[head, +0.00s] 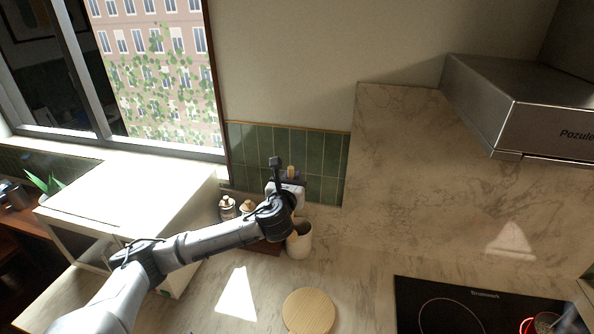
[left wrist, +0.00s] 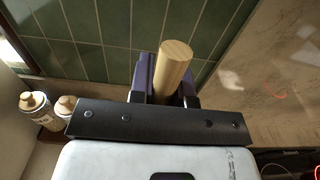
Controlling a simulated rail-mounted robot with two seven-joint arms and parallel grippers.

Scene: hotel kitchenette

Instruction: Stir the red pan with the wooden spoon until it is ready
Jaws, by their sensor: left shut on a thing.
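My left gripper (head: 290,175) is raised above the counter, in front of the green tiles. It is shut on a light wooden rod, which looks like the handle of the wooden spoon (left wrist: 174,62). The rod's round end points up between the fingers in the left wrist view; its other end is hidden by the gripper. At the lower right edge of the head view, something red (head: 545,322) shows on the black cooktop (head: 470,300); I cannot tell whether it is the pan or a glowing ring. My right gripper is not in view.
A white crock (head: 300,242) stands on the counter below my left wrist. Two bottles with tan tops stand beside it; one is the left bottle (head: 227,207). A round wooden board (head: 309,311) lies at the front. A steel hood (head: 530,105) juts out above the cooktop.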

